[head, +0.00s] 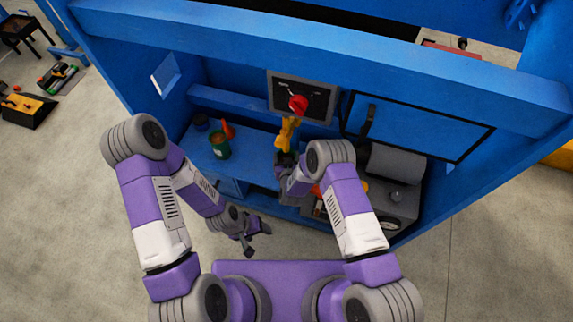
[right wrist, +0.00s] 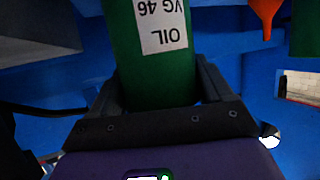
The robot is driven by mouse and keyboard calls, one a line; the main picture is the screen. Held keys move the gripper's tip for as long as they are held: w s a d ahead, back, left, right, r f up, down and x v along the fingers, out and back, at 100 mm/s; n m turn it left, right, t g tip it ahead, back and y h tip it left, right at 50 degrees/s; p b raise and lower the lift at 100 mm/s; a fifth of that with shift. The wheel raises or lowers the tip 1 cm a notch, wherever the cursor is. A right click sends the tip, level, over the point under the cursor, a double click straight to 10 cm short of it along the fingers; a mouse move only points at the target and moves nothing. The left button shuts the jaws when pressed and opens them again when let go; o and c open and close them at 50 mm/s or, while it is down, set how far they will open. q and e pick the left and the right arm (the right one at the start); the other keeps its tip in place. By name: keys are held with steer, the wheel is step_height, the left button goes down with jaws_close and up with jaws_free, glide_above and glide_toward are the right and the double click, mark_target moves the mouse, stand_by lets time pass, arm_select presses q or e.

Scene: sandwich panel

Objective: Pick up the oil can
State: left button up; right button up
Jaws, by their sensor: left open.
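A green oil can (right wrist: 148,75) with a white label reading "OIL VG 46", upside down in the right wrist view, stands between the two fingers of my right gripper (right wrist: 160,88). The fingers lie close along both sides of the can; whether they press on it is unclear. In the head view my right gripper (head: 285,160) is at the blue bench, partly covered by its own arm, and I cannot make out the oil can there. My left gripper (head: 256,236) is open and empty, low in front of the bench.
The blue bench (head: 255,150) carries a green container (head: 219,146) and an orange funnel (head: 228,130) left of my right gripper. A yellow object (head: 287,131) and a dark panel (head: 318,103) with a red knob (head: 298,103) are behind it. A grey machine (head: 395,165) stands to the right.

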steer(key=c, duration=1)
steer(key=shift+c, duration=0.2)
steer(key=shift+r, duration=0.1)
